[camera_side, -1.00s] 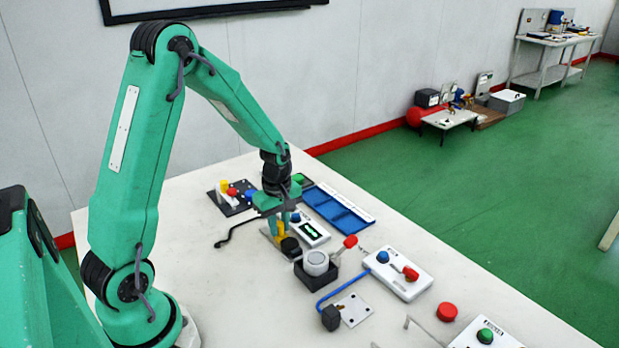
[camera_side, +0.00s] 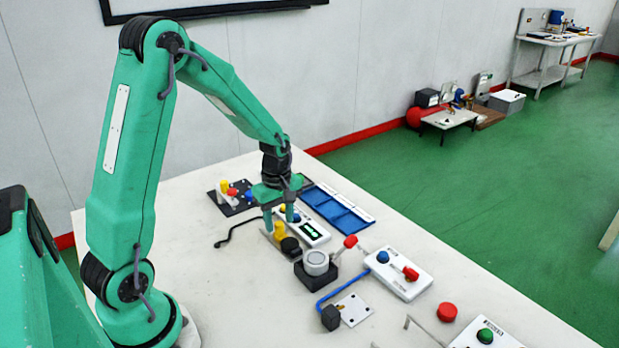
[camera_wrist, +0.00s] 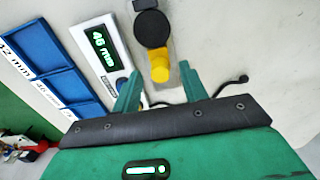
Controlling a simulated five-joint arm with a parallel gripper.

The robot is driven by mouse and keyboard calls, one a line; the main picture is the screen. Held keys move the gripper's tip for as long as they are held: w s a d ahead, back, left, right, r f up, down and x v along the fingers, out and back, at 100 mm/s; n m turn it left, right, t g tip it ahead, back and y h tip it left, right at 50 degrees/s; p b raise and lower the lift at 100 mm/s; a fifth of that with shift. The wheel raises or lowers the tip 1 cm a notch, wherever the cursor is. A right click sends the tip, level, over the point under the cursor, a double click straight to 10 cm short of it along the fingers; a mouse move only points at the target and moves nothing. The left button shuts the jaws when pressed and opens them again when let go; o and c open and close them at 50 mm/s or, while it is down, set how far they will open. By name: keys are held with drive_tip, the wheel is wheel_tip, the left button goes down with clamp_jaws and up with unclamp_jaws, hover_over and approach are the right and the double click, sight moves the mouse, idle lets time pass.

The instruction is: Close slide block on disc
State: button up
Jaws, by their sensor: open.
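A yellow knob (camera_side: 279,229) sits behind a round black disc-like part (camera_side: 290,246) on a narrow metal plate. In the wrist view the yellow knob (camera_wrist: 160,71) lies against the edge of the round black part (camera_wrist: 151,29). A small black block (camera_wrist: 145,4) shows past it at the top edge. I cannot tell which of these is the slide block. My gripper (camera_side: 279,217) points down, open and empty, just above the yellow knob. In the wrist view its fingers (camera_wrist: 160,72) stand apart, one on each side of the knob.
A white display box (camera_side: 312,231) stands close to the right of my gripper. A blue tray (camera_side: 338,209) lies behind it. A grey cylinder (camera_side: 316,261) in a black holder stands in front. A black cable (camera_side: 233,235) lies on the left.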

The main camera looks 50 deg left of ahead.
sight(280, 225)
wheel_tip(280, 225, up, 6)
drive_tip(key=shift+f, duration=0.15)
idle(0.5)
drive_tip(key=shift+s+d+r+m, duration=0.1)
drive_tip(key=shift+d+r+m, duration=0.2)
drive_tip(key=shift+r, duration=0.1)
drive_tip(key=s+d+r+m+t, duration=0.5)
drive_tip(key=s+d+r+m, duration=0.6)
drive_tip(key=m, duration=0.6)
drive_tip(key=shift+s+d+r+t, duration=0.3)
drive_tip(key=shift+s+d+r, duration=0.1)
drive_tip(key=shift+s+r, duration=0.95)
drive_tip(key=shift+f, duration=0.1)
